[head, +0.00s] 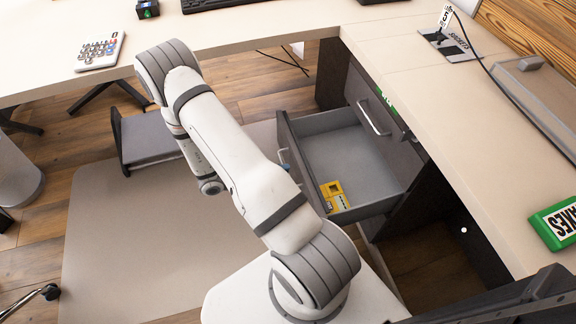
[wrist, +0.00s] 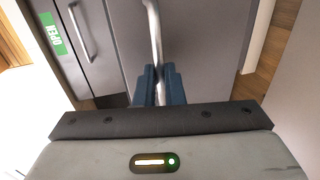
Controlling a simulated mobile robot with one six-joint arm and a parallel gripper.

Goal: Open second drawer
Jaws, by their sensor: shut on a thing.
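The grey drawer (head: 340,150) is pulled out of the desk's cabinet, below a closed drawer front with a metal handle (head: 375,117). A yellow item (head: 334,194) lies inside the open drawer. My gripper (head: 284,156) is at the outer face of this drawer, mostly hidden behind my arm in the head view. In the wrist view, the blue fingers of my gripper (wrist: 159,86) are shut on the drawer's metal handle (wrist: 155,38). The drawer front (wrist: 195,50) fills the middle of that view, and a second handle (wrist: 82,32) shows on the closed front to its left.
The desk top (head: 430,95) overhangs the cabinet, with a green box (head: 556,224) at right. A calculator (head: 101,52) lies on the left desk. A dark grey panel-like thing (head: 150,138) stands left of my arm. The floor mat (head: 130,235) is clear.

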